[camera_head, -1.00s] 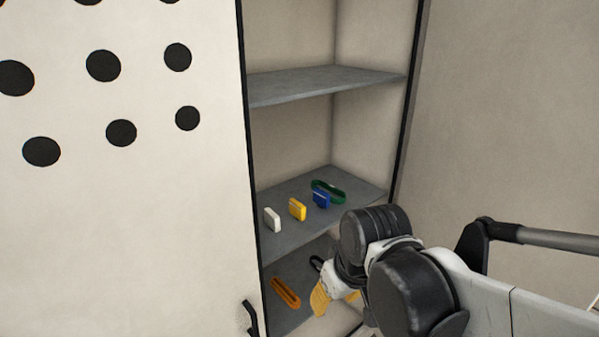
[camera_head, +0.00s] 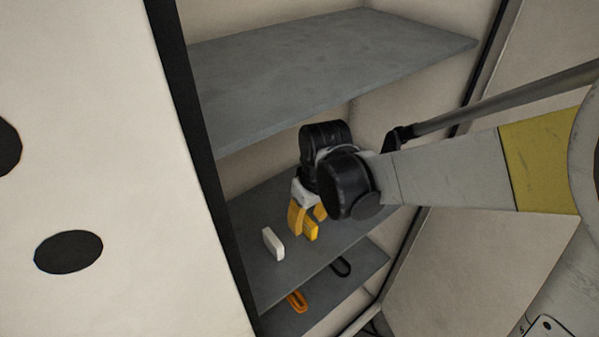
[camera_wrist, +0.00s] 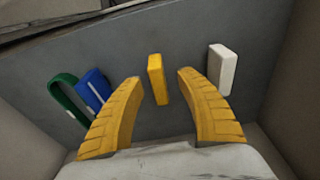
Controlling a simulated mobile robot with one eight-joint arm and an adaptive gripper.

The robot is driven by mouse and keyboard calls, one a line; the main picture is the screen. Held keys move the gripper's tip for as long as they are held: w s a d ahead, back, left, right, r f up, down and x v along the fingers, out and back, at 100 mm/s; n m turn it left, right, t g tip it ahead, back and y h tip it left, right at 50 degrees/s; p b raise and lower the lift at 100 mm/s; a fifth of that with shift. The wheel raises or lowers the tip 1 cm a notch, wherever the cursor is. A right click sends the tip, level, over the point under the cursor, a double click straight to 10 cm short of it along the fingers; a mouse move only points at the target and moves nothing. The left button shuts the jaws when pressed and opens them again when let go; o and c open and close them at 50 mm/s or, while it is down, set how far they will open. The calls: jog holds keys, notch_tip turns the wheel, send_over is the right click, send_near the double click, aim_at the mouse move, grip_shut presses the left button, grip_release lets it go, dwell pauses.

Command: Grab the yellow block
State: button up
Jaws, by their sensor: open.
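The yellow block (camera_wrist: 157,80) stands upright on the grey shelf, between the tips of my gripper's two yellow fingers in the wrist view. My gripper (camera_wrist: 158,86) is open, with a gap on both sides of the block; the left finger is closer to it. In the head view my gripper (camera_head: 307,222) is over the middle shelf (camera_head: 255,205), and the yellow block (camera_head: 311,231) shows just at its fingers, partly covered by them.
A white block (camera_wrist: 222,69) stands to the right in the wrist view. A blue block (camera_wrist: 93,90) and a green loop (camera_wrist: 68,100) are to the left. An upper shelf (camera_head: 320,65) is above my arm. An orange loop (camera_head: 298,301) and a black loop (camera_head: 341,266) lie on the shelf below.

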aim_at(308, 220)
jog(key=f, duration=0.3)
jog(key=shift+w+a+f+b, duration=0.1)
jog(key=shift+w+b, duration=0.25)
jog(key=shift+w, duration=0.05)
grip_shut()
